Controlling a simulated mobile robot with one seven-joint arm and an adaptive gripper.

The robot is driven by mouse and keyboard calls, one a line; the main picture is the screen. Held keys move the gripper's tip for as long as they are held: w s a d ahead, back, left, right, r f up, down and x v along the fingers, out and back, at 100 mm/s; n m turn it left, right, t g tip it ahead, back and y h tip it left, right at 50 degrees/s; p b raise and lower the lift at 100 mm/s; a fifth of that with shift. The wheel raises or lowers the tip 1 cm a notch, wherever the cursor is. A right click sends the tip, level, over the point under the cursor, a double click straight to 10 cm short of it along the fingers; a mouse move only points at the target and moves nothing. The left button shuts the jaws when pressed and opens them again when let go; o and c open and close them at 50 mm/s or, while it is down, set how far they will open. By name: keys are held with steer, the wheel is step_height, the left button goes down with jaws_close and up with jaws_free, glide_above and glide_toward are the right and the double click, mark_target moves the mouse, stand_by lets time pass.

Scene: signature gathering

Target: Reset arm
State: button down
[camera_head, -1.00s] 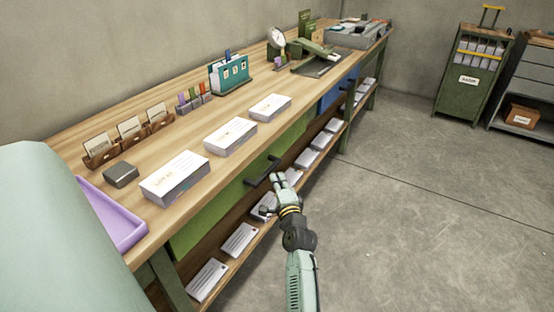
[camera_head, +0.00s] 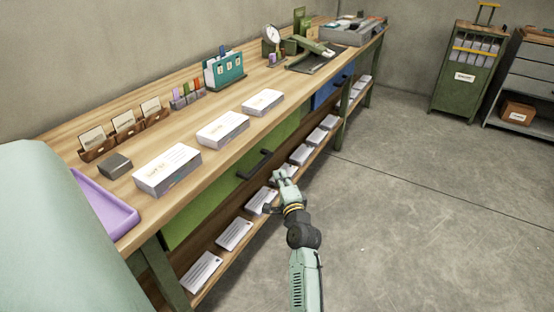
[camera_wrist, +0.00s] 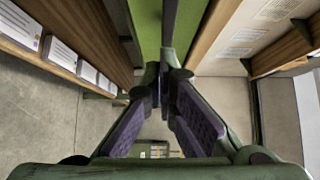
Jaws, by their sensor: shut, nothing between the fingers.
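My gripper (camera_head: 279,173) is in front of the workbench, just below and right of the black handle (camera_head: 254,164) of the green drawer (camera_head: 232,187). It is shut and empty, apart from the handle. The green drawer looks shut in the head view. In the wrist view, my gripper's fingers (camera_wrist: 164,75) come together in front of the green drawer front (camera_wrist: 147,22).
The wooden benchtop (camera_head: 190,118) bears paper stacks, card holders, a teal file holder (camera_head: 223,70) and a purple tray (camera_head: 104,206). Envelope stacks lie on the lower shelf (camera_head: 218,258). A green cabinet (camera_head: 467,75) stands at the back right. The concrete floor (camera_head: 420,200) on the right is clear.

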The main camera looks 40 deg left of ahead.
steer(key=b+v, duration=0.1)
steer(key=v, duration=0.8)
steer(key=shift+d+b, duration=0.35)
steer(key=shift+s+r, duration=0.1)
steer(key=shift+s, duration=0.05)
